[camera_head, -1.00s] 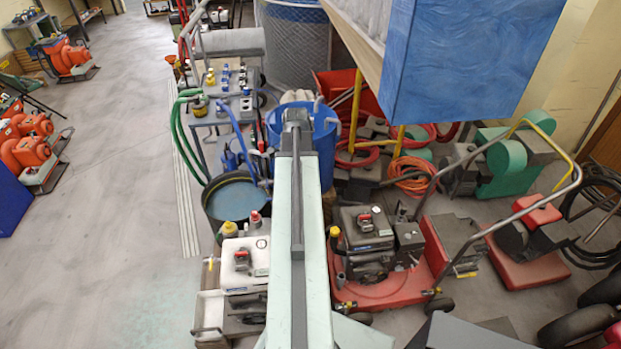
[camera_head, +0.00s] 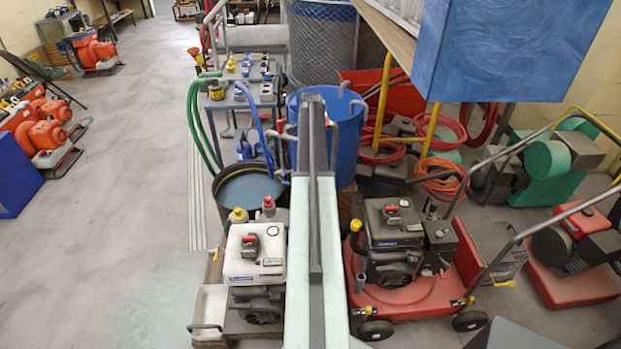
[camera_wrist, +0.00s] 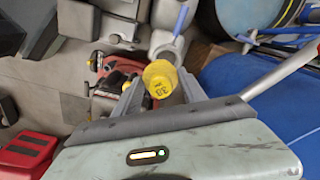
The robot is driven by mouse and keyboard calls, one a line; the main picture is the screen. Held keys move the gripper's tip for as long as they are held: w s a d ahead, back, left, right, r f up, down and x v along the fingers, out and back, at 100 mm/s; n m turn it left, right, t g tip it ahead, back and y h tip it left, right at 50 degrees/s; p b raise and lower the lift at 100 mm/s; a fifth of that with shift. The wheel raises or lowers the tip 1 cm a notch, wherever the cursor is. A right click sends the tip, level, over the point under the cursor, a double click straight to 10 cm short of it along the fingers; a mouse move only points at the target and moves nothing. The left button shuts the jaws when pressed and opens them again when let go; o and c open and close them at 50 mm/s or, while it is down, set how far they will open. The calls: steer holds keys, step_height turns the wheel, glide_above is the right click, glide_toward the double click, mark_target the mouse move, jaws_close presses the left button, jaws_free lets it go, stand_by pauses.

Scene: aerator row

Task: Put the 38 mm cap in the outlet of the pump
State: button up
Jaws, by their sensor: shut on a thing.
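In the wrist view, a yellow cap (camera_wrist: 160,77) marked 38 sits between the fingertips of my gripper (camera_wrist: 160,92). The gripper is shut on it and its marked face shows to the wrist camera. In the head view my own arm covers the middle of the picture, and neither the gripper nor the cap can be made out. I cannot tell which thing is the pump, and no outlet is clearly visible. The wrist view shows a pale rounded fitting (camera_wrist: 168,44) with a blue hose just beyond the cap, apart from it as far as I can tell.
A blue barrel (camera_head: 349,118) stands behind my arm, with a dark water tub (camera_head: 246,190) to its left. A grey bench (camera_head: 213,103) holds small fittings. Engines and a red mower (camera_head: 430,290) crowd the front. A blue box (camera_head: 490,55) hangs over the right.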

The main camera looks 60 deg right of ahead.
steer(key=shift+w+d+f, duration=0.55)
steer(key=shift+d+f, duration=0.2)
steer(key=shift+f, duration=0.1)
steer(key=shift+r, duration=0.1)
step_height(320, 180, down, 5)
steer(key=b, duration=0.5)
steer(key=shift+r, duration=0.2)
steer(key=shift+a, duration=0.1)
steer(key=shift+a, duration=0.1)
steer(key=shift+f, duration=0.2)
steer(key=shift+f+b, duration=0.3)
steer(key=shift+b, duration=0.15)
